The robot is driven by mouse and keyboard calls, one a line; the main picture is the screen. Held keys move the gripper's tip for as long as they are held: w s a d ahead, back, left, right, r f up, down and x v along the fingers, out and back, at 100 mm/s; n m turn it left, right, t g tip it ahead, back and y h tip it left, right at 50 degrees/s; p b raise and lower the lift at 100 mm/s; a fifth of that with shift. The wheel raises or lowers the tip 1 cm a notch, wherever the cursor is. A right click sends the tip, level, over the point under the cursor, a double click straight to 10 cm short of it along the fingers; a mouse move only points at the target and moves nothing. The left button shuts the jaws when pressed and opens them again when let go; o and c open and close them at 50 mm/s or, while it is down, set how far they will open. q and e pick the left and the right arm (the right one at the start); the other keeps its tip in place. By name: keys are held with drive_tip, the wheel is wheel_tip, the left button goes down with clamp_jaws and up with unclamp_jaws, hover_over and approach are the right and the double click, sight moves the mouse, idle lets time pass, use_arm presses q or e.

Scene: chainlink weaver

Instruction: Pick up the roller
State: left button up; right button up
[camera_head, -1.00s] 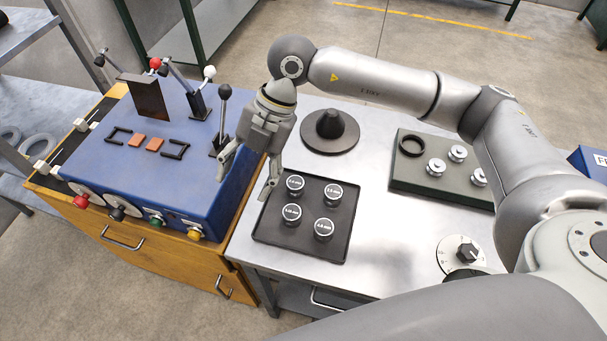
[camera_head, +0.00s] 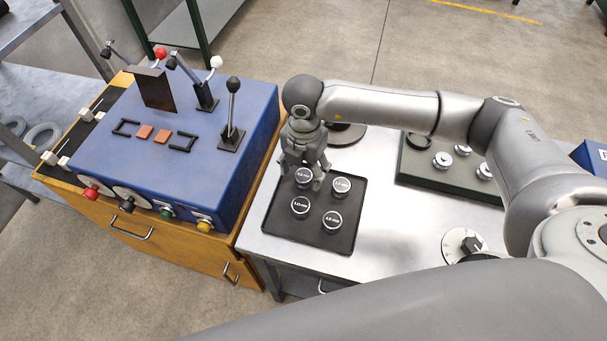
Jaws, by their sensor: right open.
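Several round, dark rollers with silver rims and labelled tops sit upright in the black tray (camera_head: 330,247). They are the back left roller (camera_head: 303,177), the back right roller (camera_head: 341,187), the front left roller (camera_head: 300,206) and the front right roller (camera_head: 332,221). My right gripper (camera_head: 301,176) is open and points down at the back left roller, with its fingers on either side of it in the picture. I cannot tell whether they touch it. My left gripper is not in view.
A blue machine (camera_head: 173,150) with levers stands left of the tray on a wooden cabinet. A dark cone base (camera_head: 346,134) is partly hidden behind my arm. A dark green block (camera_head: 453,182) with silver rollers and a dial (camera_head: 461,244) are to the right. Bare metal table lies between.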

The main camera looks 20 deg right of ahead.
sight(303, 175)
wheel_tip(303, 175, down, 2)
drive_tip(key=shift+f+p, duration=0.1)
drive_tip(key=shift+p, duration=0.3)
drive_tip(key=shift+f, duration=0.55)
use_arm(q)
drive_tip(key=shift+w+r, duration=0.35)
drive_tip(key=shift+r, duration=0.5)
use_arm(e)
drive_tip(key=shift+w, duration=0.1)
drive_tip(key=c, duration=1.4)
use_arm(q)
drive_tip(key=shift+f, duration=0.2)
use_arm(e)
drive_tip(key=shift+r, duration=0.2)
drive_tip(key=shift+r+b, duration=0.15)
drive_tip(key=shift+b, duration=0.2)
wheel_tip(303, 175, up, 2)
drive_tip(key=shift+r+b, duration=0.1)
drive_tip(key=shift+b, duration=0.85)
use_arm(q)
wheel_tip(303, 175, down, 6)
drive_tip(key=b, duration=0.4)
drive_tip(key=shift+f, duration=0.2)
use_arm(e)
drive_tip(key=s+r, duration=1)
drive_tip(key=s, duration=0.4)
